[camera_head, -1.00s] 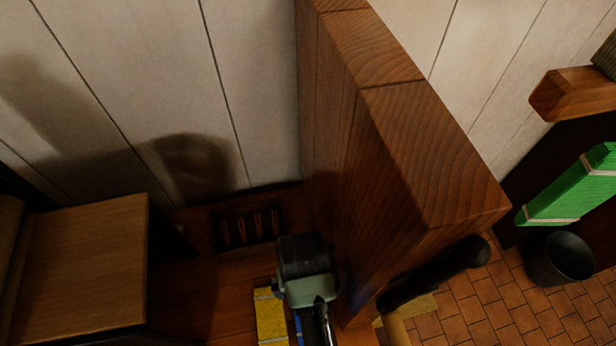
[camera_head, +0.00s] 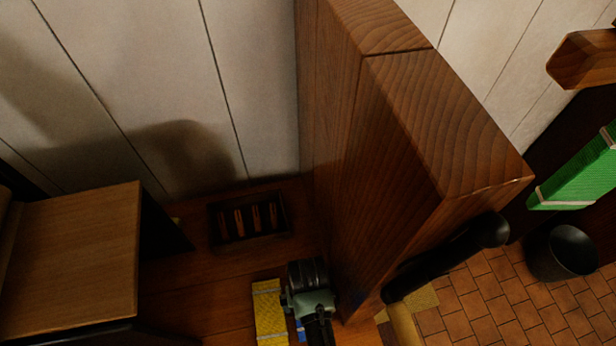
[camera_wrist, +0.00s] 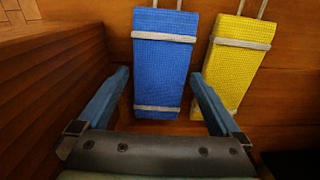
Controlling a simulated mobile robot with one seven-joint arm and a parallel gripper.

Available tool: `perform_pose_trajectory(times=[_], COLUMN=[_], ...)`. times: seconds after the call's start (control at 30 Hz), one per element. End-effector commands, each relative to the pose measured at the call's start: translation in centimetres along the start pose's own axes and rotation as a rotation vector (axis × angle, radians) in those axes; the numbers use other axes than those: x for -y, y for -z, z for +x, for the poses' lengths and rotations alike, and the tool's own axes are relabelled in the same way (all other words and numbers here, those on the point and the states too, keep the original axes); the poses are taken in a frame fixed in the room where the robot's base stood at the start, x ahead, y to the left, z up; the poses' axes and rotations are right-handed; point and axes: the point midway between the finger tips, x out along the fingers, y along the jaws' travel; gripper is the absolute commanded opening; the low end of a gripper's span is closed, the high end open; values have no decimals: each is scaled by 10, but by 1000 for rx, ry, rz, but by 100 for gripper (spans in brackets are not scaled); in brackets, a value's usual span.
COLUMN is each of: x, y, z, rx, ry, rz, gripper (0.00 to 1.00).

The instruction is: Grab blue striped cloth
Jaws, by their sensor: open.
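The blue striped cloth (camera_wrist: 163,70) hangs or lies flat in the wrist view, a blue woven rectangle with a pale band near each end. My gripper (camera_wrist: 160,77) is open, with one finger on each side of the cloth's lower part. The right finger is close to the cloth's edge; I cannot tell whether either finger touches it. In the head view only a sliver of the blue cloth (camera_head: 300,328) shows beside my gripper, which hides most of it.
A yellow cloth (camera_wrist: 236,60) is just right of the blue one, near my right finger. A tall wooden partition (camera_head: 400,150) stands close beside my arm. A slotted dark tray (camera_head: 284,205) lies behind. A green cloth (camera_head: 580,185) and black bucket (camera_head: 562,252) are at the right.

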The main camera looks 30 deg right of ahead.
Motion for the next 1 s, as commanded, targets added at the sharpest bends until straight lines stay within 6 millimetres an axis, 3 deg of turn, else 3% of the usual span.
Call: perform_pose_trajectory(times=[0.27, 0.6, 0.7, 1.0], x=[0, 0, 0, 0], y=[0, 0, 0, 0], z=[3, 3, 3, 0], rx=[-1, -1, -1, -2], ry=[0, 0, 0, 0], rz=[0, 0, 0, 0], gripper=[100, 39, 25, 25])
